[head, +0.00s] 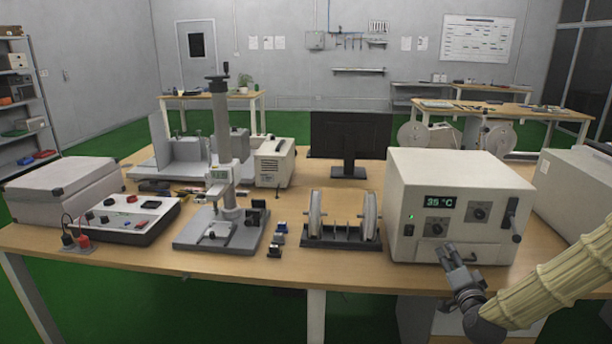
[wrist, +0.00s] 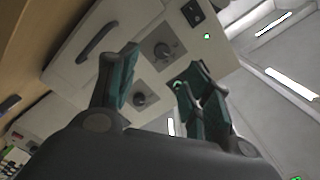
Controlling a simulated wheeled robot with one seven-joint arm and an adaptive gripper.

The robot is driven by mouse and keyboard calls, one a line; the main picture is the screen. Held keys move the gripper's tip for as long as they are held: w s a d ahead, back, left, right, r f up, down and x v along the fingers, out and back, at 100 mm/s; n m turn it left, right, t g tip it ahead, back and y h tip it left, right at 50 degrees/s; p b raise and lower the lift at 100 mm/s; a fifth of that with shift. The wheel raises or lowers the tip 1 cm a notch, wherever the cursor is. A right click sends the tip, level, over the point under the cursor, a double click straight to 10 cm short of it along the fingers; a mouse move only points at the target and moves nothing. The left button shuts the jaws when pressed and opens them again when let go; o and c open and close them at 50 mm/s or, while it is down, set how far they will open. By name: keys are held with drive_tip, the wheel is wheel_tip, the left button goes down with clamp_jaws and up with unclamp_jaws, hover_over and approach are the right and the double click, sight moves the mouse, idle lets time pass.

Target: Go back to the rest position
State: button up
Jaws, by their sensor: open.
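My gripper (head: 455,259) is at the lower right in the head view, in front of the lower face of the beige oven-like box (head: 436,167). Its two fingers also show in the wrist view (wrist: 155,88), spread apart with nothing between them. The box has a lit display reading about 35 °C, two knobs and a dark handle (head: 511,213) on its right side. In the wrist view the box's front panel (wrist: 185,30) appears tilted, with its knobs beyond the fingers. I cannot tell whether the gripper touches the box.
On the wooden table (head: 330,263) stand a reel holder (head: 342,220), a test stand (head: 225,190), a switch box (head: 125,215) and a grey case (head: 65,187). A monitor (head: 350,140) is behind. Another pale box (head: 575,185) stands at right. Green floor shows before the table.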

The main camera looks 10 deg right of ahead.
drive_tip(key=s+a+f+n+g+y+p, duration=0.15)
drive_tip(key=s+a+f+n+g, duration=0.25)
drive_tip(key=s+a+f, duration=0.5)
drive_tip(key=s+a+f+n+g+y, duration=0.35)
drive_tip(key=a+f, duration=0.35)
drive_tip(key=f, duration=0.5)
drive_tip(key=s+a+f+n+g, duration=0.2)
drive_tip(key=s+a+f+g, duration=0.1)
drive_tip(key=s, duration=0.6)
drive_tip(key=s+a+f+n+g+p, duration=0.1)
drive_tip(key=s+f, duration=0.4)
drive_tip(key=s, duration=0.5)
drive_tip(key=s+a+f+n+g+h, duration=0.1)
drive_tip(key=s+a+f+n+g, duration=0.2)
drive_tip(key=s, duration=0.6)
drive_tip(key=a+f+g, duration=0.1)
drive_tip(key=a+g, duration=0.1)
drive_tip(key=g, duration=0.1)
drive_tip(key=shift+s+a+f+p, duration=0.2)
drive_tip(key=shift+s+a+p, duration=0.1)
drive_tip(key=shift+s+p, duration=0.1)
